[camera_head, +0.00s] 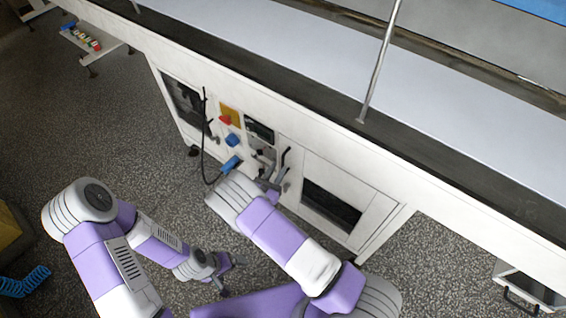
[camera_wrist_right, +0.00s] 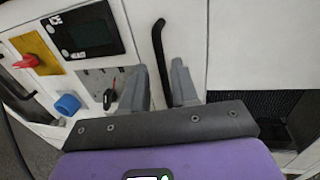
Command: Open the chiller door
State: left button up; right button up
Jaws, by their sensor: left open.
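The chiller door is the pale panel (camera_head: 378,205) with a dark window, low on the machine's front in the head view. Its pale face also shows at the right of the right wrist view (camera_wrist_right: 248,45). A black bar handle (camera_wrist_right: 160,48) stands at the door's left edge; it also shows in the head view (camera_head: 286,158). My right gripper (camera_wrist_right: 160,82) is at the handle, with one finger on each side of the lower bar. Whether the fingers press on it is unclear. My left gripper (camera_head: 232,277) is open and empty, low over the floor, away from the door.
Left of the handle are a dark display (camera_wrist_right: 83,30), a red knob (camera_wrist_right: 27,62) on a yellow plate and a blue knob (camera_wrist_right: 67,104). A black cable (camera_head: 204,135) hangs there. Speckled floor (camera_head: 440,275) lies open before the door. The conveyor runs above.

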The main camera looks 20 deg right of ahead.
aim_at(283, 162)
jog(key=b+x, duration=0.1)
jog(key=x, duration=0.4)
jog(key=shift+s, duration=0.1)
grip_shut()
